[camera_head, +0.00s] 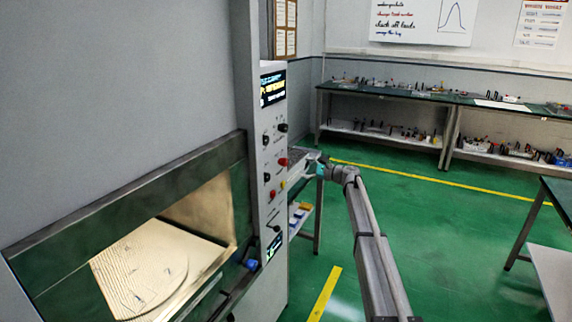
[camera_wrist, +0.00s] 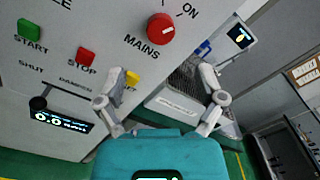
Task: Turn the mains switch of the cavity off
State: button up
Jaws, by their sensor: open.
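The mains switch is a round red knob (camera_wrist: 161,28) on the grey control panel, with "MAINS" printed beside it and "ON" to its upper right. I cannot tell clearly which way the knob points. In the head view, a red knob on the narrow panel (camera_head: 283,161) looks like the same switch. My gripper (camera_wrist: 164,82) is open and empty, its two grey fingers spread below the knob in the wrist view, apart from it. In the head view my gripper (camera_head: 317,168) is just right of the panel. The left finger partly covers lettering near a yellow button (camera_wrist: 132,77).
A green START button (camera_wrist: 29,29), red STOP button (camera_wrist: 85,56) and black knob (camera_wrist: 38,103) share the panel. The open lit cavity (camera_head: 205,215) is left of the panel. A low shelf (camera_head: 303,215) stands behind it.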

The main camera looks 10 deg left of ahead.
aim_at(286, 163)
jog(key=x, duration=0.9)
jog(key=c, duration=1.2)
jog(key=shift+o, duration=0.2)
jog(key=shift+n, duration=0.3)
jog(key=n, duration=0.5)
jog(key=shift+n, duration=0.3)
jog(key=n, duration=0.5)
jog(key=shift+n, duration=0.4)
